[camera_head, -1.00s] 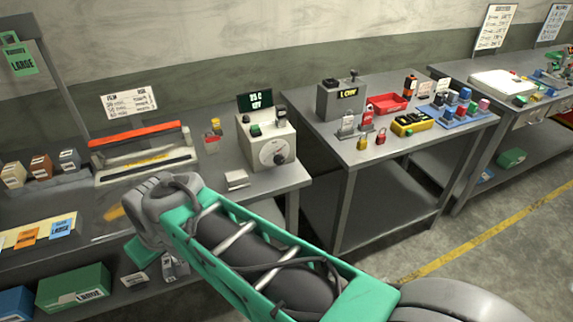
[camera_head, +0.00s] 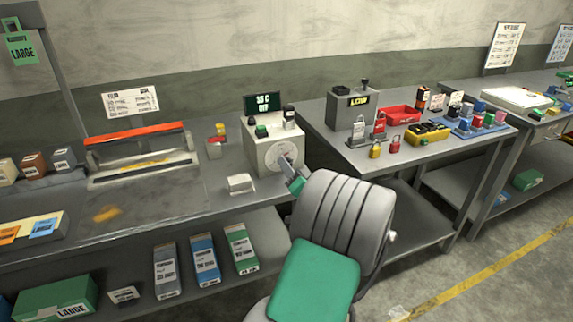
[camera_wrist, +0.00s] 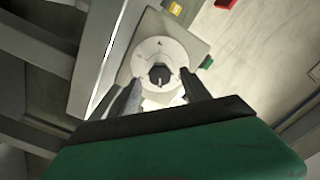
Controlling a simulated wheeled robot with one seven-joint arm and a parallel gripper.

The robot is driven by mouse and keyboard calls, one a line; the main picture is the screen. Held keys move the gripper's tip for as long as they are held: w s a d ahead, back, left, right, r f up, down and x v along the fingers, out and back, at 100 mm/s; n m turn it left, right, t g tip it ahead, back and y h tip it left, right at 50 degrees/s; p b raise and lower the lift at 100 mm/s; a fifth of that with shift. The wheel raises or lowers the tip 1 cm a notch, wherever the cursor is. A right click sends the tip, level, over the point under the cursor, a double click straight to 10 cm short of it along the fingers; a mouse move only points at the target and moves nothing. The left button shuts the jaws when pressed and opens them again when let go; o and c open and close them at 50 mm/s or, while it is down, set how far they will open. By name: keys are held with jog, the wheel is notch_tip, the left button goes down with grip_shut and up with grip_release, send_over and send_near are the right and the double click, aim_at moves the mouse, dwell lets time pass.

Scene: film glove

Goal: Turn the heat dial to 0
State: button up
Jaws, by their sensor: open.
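The heat dial (camera_head: 284,155) is a round pale disc with a dark central knob, on the front of a cream control box (camera_head: 262,152). In the wrist view the dial (camera_wrist: 160,55) faces me, its dark knob (camera_wrist: 161,75) showing a small light mark. My gripper (camera_wrist: 162,84) is open, one dark finger on each side of the knob. I cannot tell whether either finger touches it. In the head view my gripper (camera_head: 292,172) is at the dial and partly hides it. The dial's numbers are too small to read.
A dark display (camera_head: 263,102) with green text stands on the box, with a green button (camera_head: 261,131) below. A bench to the right holds a grey box (camera_head: 352,108), a red tray (camera_head: 398,116) and padlocks.

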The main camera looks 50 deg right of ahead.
jog(key=x, duration=0.4)
grip_shut()
dwell(0.5)
